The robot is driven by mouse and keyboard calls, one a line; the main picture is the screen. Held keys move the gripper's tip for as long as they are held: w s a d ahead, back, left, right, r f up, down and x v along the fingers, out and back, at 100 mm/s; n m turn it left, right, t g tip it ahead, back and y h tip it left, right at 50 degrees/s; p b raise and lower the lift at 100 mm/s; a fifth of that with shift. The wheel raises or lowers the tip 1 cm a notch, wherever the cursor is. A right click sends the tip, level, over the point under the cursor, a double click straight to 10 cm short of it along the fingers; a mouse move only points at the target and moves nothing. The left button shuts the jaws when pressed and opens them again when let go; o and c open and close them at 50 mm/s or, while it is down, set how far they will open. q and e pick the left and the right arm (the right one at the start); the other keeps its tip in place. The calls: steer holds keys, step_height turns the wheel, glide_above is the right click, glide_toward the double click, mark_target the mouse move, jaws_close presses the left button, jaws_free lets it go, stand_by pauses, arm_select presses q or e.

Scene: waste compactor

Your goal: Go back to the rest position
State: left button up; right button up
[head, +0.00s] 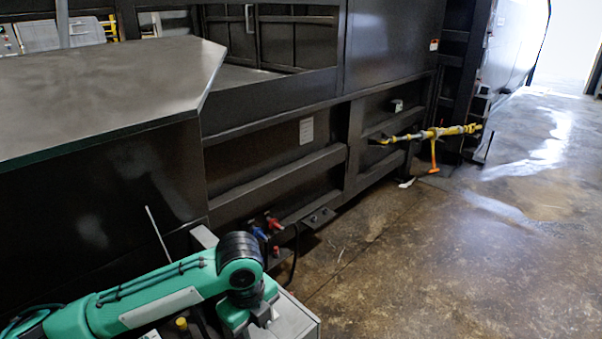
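My green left arm (160,296) comes in from the lower left and bends at a black joint (239,262) near the bottom of the head view. Beyond that joint it drops toward the bottom edge, and I see no gripper fingers on it. My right arm and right gripper are not in the picture. The dark waste compactor (265,160) fills the left and middle, beyond my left arm.
The compactor's flat top ledge (110,85) juts out at the left. A yellow bar (430,133) with an orange hanging part (433,155) sticks out from its side. Red and blue fittings (274,224) sit low on it. The brown floor (450,250) at right is clear.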

arm_select(q)
steer(key=s+d+f+n+t+h, duration=0.2)
steer(key=s+d+f+n+h, duration=0.15)
steer(key=s+f+n, duration=0.55)
steer(key=s+a+f+n+t+y, duration=0.1)
steer(key=s+a+f+n+y, duration=0.15)
steer(key=s+a+n, duration=0.5)
steer(key=s+a+f+n+y, duration=0.1)
steer(key=s+a+f+n, duration=0.25)
steer(key=a+n, duration=0.55)
step_height(320, 180, down, 28)
steer(key=m, duration=0.1)
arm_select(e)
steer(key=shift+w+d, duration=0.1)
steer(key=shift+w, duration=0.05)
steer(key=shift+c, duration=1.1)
arm_select(q)
steer(key=s+a+f+g, duration=0.1)
steer(key=s+a+f, duration=0.1)
steer(key=s+f, duration=0.8)
steer(key=s+a+f+g, duration=0.1)
steer(key=s+a+f, duration=0.1)
steer(key=s+f, duration=0.7)
step_height(320, 180, down, 3)
steer(key=shift+s+r, duration=0.1)
steer(key=shift+s, duration=0.25)
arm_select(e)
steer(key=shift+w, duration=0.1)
